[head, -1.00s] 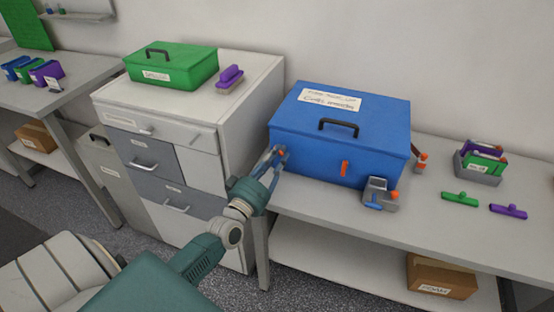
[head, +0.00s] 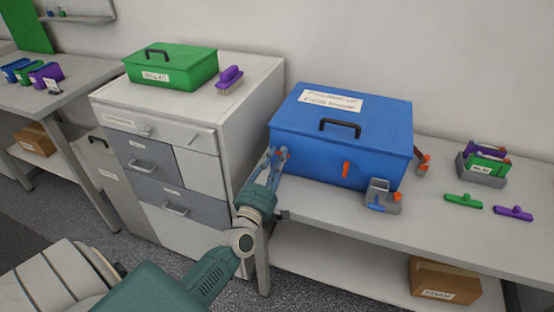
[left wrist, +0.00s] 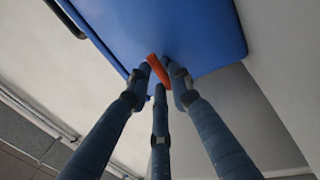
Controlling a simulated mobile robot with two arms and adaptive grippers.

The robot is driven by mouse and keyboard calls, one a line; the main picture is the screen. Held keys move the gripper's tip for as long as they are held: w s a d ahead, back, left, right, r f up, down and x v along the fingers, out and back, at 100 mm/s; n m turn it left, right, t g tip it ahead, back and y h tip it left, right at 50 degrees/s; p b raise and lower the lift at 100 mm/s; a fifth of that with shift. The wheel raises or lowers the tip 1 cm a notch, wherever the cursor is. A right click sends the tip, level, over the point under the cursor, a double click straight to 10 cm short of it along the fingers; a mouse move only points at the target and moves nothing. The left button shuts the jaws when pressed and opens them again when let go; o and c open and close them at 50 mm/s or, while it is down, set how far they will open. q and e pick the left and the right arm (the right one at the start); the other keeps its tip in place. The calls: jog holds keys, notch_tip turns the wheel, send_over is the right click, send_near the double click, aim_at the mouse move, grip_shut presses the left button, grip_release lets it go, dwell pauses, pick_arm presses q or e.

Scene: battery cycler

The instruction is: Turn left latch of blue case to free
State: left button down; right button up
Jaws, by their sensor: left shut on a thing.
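The blue case (head: 345,118) stands closed on the bench, with a black handle and a label on its lid. Its left latch, an orange bar, shows as a small bit in the head view and clearly in the left wrist view (left wrist: 158,70), where it is tilted. My left gripper (head: 279,158) is at the left end of the case's front. Its three fingers (left wrist: 160,82) are shut around the left latch and hide part of it. The right orange latch (head: 346,169) on the front points about straight down. My right gripper is not in view.
A grey holder with orange and blue parts (head: 383,196) stands close in front of the case's right side. A white drawer cabinet (head: 125,122) with a green case (head: 170,68) is to the left. Green (head: 464,200) and purple (head: 513,212) handled items lie at right.

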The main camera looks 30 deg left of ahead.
pick_arm(q)
jog(key=shift+r+n, duration=0.1)
jog(key=shift+n, duration=0.3)
jog(key=c, duration=1.6)
grip_release()
jog(key=shift+c, duration=0.2)
jog(key=v, duration=1.2)
jog(key=shift+d, duration=0.15)
